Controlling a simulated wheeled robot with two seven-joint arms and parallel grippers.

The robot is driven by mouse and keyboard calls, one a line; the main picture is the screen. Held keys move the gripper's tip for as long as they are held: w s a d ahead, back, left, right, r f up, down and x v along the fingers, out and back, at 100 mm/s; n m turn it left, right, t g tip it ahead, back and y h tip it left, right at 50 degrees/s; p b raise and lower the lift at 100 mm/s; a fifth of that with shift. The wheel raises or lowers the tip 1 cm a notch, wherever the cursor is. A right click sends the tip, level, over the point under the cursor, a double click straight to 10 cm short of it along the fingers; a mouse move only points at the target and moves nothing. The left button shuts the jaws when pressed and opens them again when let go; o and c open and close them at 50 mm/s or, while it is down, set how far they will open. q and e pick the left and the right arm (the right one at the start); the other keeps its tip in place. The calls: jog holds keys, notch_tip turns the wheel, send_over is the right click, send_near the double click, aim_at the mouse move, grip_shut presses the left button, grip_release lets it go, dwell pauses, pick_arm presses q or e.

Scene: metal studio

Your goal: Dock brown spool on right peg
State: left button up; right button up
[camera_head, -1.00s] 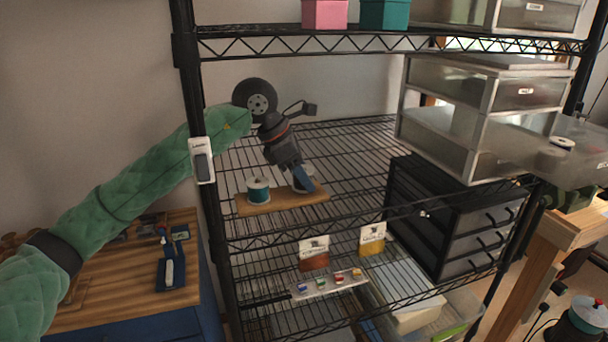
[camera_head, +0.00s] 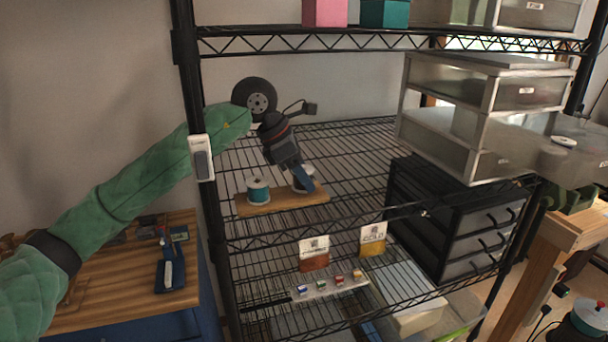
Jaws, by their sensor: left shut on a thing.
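My left gripper (camera_head: 304,182) reaches over the wire shelf and points down at the right end of a wooden board (camera_head: 285,205). It is shut on a spool (camera_head: 297,184) there, taken to be the brown spool. Only part of its pale rim shows, as the blue-grey fingers cover the rest, and its brown colour cannot be made out. It looks upright and low at the board. The right peg is hidden, so I cannot tell whether the spool is around it. A teal spool (camera_head: 258,190) with white ends stands upright on the board's left end. My right gripper is not in view.
Black drawers (camera_head: 455,215) stand right of the board, with clear plastic drawers (camera_head: 480,115) above. A black shelf post (camera_head: 187,90) stands close to my left arm. Label cards (camera_head: 314,250) hang below the board.

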pick_arm(q)
jog(key=shift+f+b, duration=0.5)
jog(key=shift+f, duration=0.05)
jog(key=o, duration=0.7)
jog(key=shift+r, duration=0.1)
jog(key=shift+p+v, duration=0.55)
jog(key=shift+v, duration=4.9)
